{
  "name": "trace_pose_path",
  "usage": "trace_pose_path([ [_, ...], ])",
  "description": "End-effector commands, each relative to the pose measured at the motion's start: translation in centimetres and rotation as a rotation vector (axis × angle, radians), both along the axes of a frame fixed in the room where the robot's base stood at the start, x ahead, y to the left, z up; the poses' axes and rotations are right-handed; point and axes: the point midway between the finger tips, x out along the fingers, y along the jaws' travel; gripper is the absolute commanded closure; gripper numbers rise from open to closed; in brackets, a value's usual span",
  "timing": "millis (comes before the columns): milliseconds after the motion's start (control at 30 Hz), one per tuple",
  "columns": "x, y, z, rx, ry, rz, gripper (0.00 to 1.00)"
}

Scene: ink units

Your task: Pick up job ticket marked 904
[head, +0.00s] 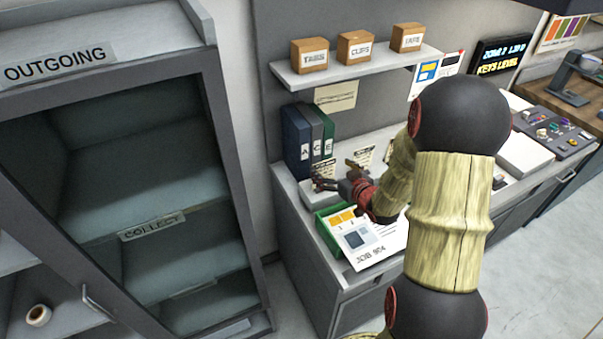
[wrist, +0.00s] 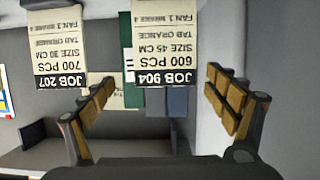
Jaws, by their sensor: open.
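In the wrist view, the job ticket marked 904 (wrist: 165,50) hangs upside down in the picture, a pale card with a black band. My gripper (wrist: 160,84) is open, one finger to each side of this ticket's lower part in the picture; I see no contact. A similar ticket marked 207 (wrist: 57,48) is to the left, outside the fingers. In the head view, my gripper (head: 338,174) is over the counter by small upright tickets (head: 363,155), too small to read. A larger sheet printed JOB 904 (head: 385,240) lies at the green tray (head: 328,238).
Dark binders (head: 297,140) stand behind the gripper. A shelf (head: 345,70) above holds several labelled boxes. A grey OUTGOING cabinet (head: 215,130) stands open on the left. A white box (head: 525,155) and a control panel (head: 555,130) are on the right.

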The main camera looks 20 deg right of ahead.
Motion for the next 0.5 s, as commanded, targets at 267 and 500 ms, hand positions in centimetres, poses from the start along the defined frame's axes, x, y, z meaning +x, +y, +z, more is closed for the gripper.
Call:
trace_pose_path([
  [267,1.7,0.0,-0.9,0.014,-0.019,0.009,0.12],
  [500,4.1,0.3,-1.6,0.014,-0.017,0.009,0.12],
])
